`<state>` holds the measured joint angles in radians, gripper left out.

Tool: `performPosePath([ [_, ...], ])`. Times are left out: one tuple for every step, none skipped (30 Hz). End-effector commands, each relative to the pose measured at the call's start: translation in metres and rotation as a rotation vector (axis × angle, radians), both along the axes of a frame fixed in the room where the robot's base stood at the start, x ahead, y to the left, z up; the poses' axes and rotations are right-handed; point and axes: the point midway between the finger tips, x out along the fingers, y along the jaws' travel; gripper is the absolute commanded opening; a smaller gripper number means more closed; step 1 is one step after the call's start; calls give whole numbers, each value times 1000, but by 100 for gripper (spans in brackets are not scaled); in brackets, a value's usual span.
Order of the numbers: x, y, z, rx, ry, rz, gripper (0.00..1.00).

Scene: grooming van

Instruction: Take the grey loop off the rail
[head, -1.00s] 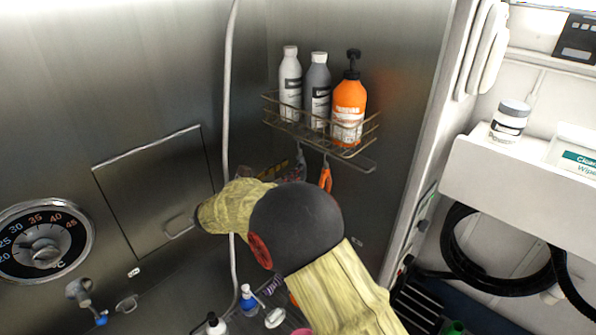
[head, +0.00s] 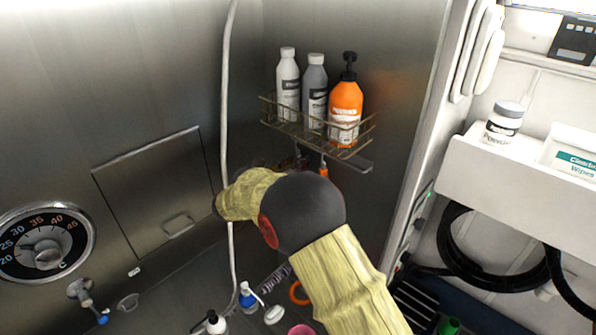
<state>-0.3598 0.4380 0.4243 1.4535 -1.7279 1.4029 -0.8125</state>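The rail (head: 364,166) is a grey bar under the wire basket, near the corner of the steel walls. A dark grey strap end (head: 302,155), likely the grey loop, shows at the rail's left part; its lower part is hidden behind my arm. An orange strap (head: 323,168) hangs beside it on the right. My arm, with yellow sleeves and a dark round joint, reaches up in front of them. My gripper is hidden behind the arm, so I cannot see its fingers or whether it touches the grey loop.
The wire basket (head: 352,151) holds a white bottle (head: 288,88), a grey bottle (head: 316,95) and an orange pump bottle (head: 345,105). A pale hose (head: 224,100) hangs left of my arm. Bottles and an orange ring (head: 298,293) are below. A white shelf (head: 500,185) is at right.

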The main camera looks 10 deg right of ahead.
Motion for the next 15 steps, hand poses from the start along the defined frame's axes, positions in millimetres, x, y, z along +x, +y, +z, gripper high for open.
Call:
performPosePath([
  [0,0,0,0,0,0,20],
  [0,0,0,0,0,0,18],
  [0,0,0,0,0,0,16],
  [0,0,0,0,0,0,14],
  [0,0,0,0,0,0,12],
  [0,0,0,0,0,0,10],
  [0,0,0,0,0,0,8],
  [0,0,0,0,0,0,7],
  [0,0,0,0,0,0,4],
  [0,0,0,0,0,0,3],
  [0,0,0,0,0,0,1],
  [0,0,0,0,0,0,0],
  [0,0,0,0,0,0,0],
  [0,0,0,0,0,0,0],
  [0,0,0,0,0,0,0],
])
